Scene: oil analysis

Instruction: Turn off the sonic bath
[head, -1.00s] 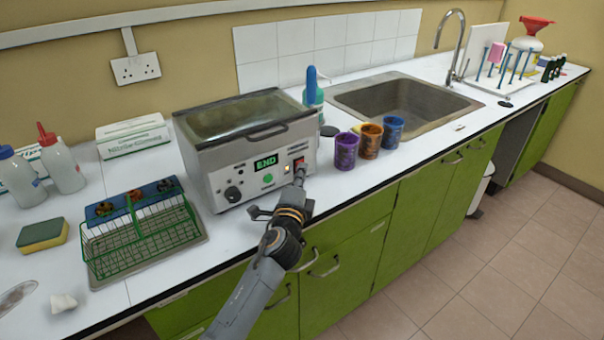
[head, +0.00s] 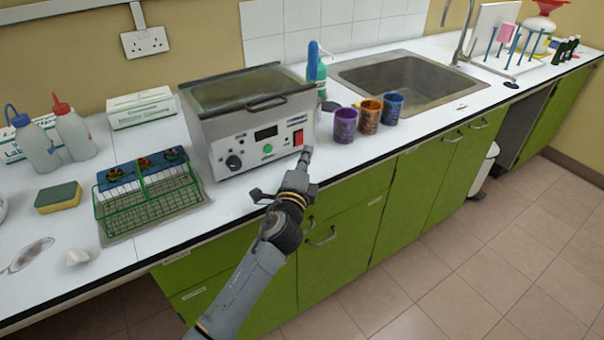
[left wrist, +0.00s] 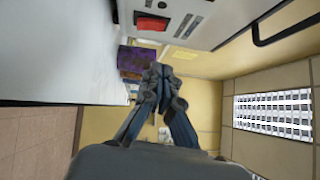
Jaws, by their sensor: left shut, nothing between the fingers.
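The sonic bath (head: 225,155) is a silver box with a lid on the counter. Its front has a black knob, a green button, a dark blank display (head: 266,133) and a red switch (head: 298,138) at the right. In the left wrist view the red switch (left wrist: 152,23) shows at the top. My left gripper (head: 306,152) is shut and empty, just in front of and slightly below the red switch, apparently apart from it. It also shows in the left wrist view (left wrist: 158,70). My right gripper is not in view.
Purple (head: 344,125), orange (head: 369,117) and blue (head: 392,108) beakers stand right of the bath, before the sink (head: 405,85). A green wire rack (head: 150,200) stands on a tray at left. The counter's front edge runs below my left arm.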

